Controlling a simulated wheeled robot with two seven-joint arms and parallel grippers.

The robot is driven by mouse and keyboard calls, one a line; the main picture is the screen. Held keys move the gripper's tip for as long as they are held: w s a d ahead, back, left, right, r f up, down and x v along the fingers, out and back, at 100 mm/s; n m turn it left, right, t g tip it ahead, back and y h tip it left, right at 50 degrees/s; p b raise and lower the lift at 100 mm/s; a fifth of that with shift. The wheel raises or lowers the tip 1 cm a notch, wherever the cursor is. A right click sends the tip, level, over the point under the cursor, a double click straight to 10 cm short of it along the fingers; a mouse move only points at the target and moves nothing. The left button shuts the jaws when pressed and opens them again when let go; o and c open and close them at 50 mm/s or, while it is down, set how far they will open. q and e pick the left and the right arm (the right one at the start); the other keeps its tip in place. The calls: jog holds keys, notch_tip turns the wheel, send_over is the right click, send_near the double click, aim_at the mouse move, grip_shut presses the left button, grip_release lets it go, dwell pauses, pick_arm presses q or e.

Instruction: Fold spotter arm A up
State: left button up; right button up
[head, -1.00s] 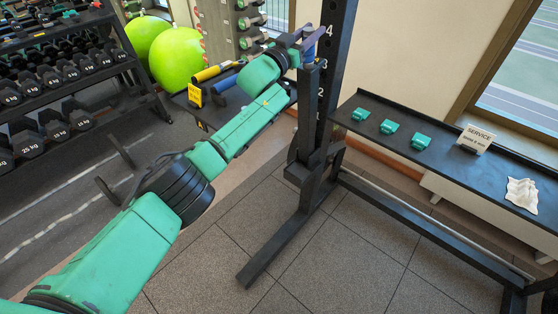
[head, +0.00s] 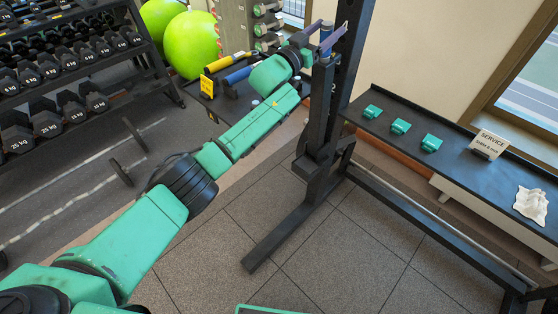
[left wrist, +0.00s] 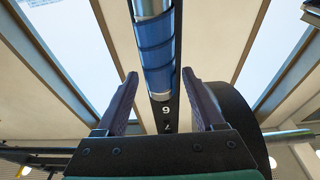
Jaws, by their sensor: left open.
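A black bar, which looks like spotter arm A (head: 320,108), stands nearly vertical just in front of the black rack upright (head: 350,60). Its lower end meets a black bracket low on the upright. A blue-banded, silver-ended grip (head: 326,32) shows at its top. My left gripper (head: 320,42) is at this top end, its purple fingers open on either side of the blue grip. In the left wrist view the blue grip (left wrist: 156,50) rises between the open fingers (left wrist: 163,95), with gaps visible at both sides. My right gripper is out of view.
A dark bench with teal blocks (head: 400,126), a service sign (head: 488,145) and a white cloth (head: 531,204) runs along the right. A dumbbell rack (head: 70,80) and green balls (head: 190,45) are at left. Floor before the upright is clear.

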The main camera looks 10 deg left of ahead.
pick_arm(q)
jog(key=p+v, duration=0.4)
jog(key=v, duration=0.1)
jog(key=shift+s+a+r+p, duration=0.1)
jog(key=shift+a+r+p, duration=0.1)
jog(key=shift+r+p, duration=0.1)
jog(key=shift+s+a+f, duration=0.2)
jog(key=shift+s, duration=0.1)
jog(key=shift+f, duration=0.1)
jog(key=shift+f, duration=0.1)
